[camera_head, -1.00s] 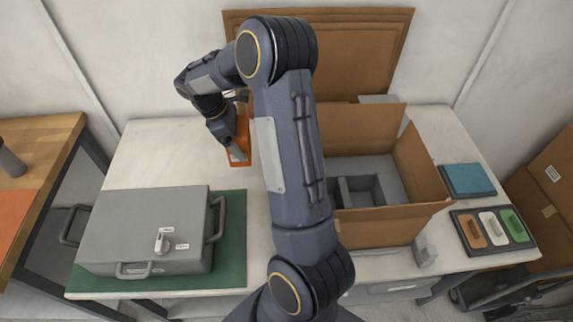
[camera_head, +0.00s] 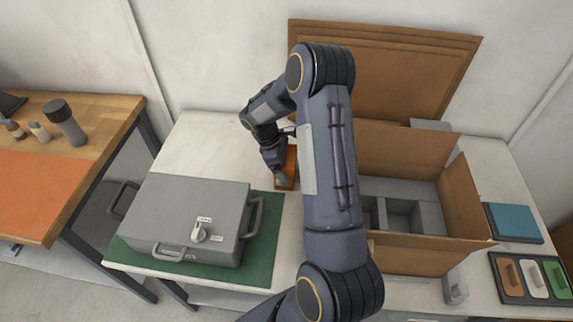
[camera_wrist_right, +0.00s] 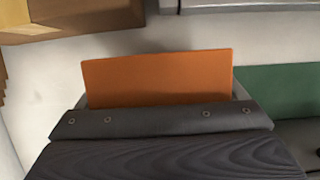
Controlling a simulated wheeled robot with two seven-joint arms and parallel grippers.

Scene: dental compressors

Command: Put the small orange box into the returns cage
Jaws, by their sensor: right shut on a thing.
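The small orange box (camera_head: 287,168) is in my right gripper (camera_head: 283,180), partly hidden behind my right arm in the head view. In the right wrist view the orange box (camera_wrist_right: 157,78) stands out beyond the dark gripper (camera_wrist_right: 160,122), which is shut on it. It is over the white table between the grey case and the open carton; I cannot tell how high. The returns cage cannot be made out in these frames. My left gripper is not in view.
A grey case (camera_head: 190,205) lies on a green mat (camera_head: 262,262). An open cardboard carton (camera_head: 462,205) with grey dividers stands right of my arm. A teal pad (camera_head: 513,222) and a tray of coloured pieces (camera_head: 508,262) are further right. A wooden bench (camera_head: 105,130) is at left.

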